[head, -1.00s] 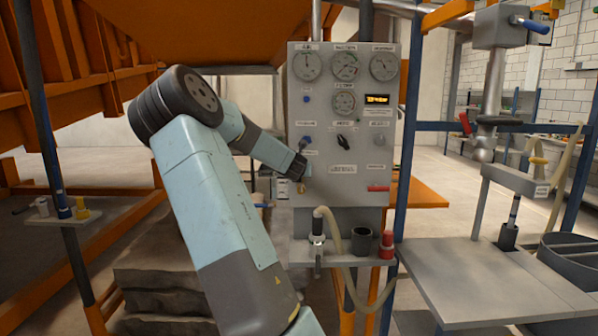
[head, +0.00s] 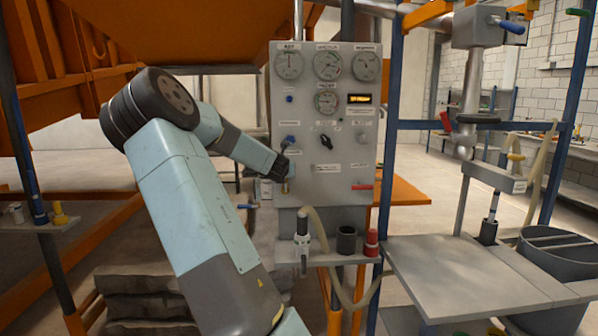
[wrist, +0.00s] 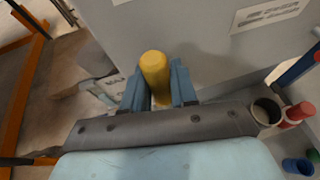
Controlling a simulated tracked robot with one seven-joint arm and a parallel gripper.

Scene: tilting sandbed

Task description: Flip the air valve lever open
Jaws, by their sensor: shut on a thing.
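A yellow, round-ended handle (wrist: 155,72) stands between the two blue fingers of my gripper (wrist: 158,88) in the wrist view. The gripper is shut on it. I take it to be the air valve lever, but its label is not readable. In the head view my gripper (head: 282,168) is at the lower left edge of the grey gauge panel (head: 325,222). A small brass-coloured piece (head: 285,187) shows just below the gripper there. The lever's base and pivot are hidden, so its exact angle cannot be told.
The panel carries several gauges, a blue knob (head: 289,140), a black selector (head: 326,142) and a red lever (head: 362,187). Below it a shelf (head: 325,259) holds a hose nozzle (head: 302,235), a dark cup (head: 346,240) and a red-capped item (head: 371,243). A blue post (head: 387,180) stands right of the panel.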

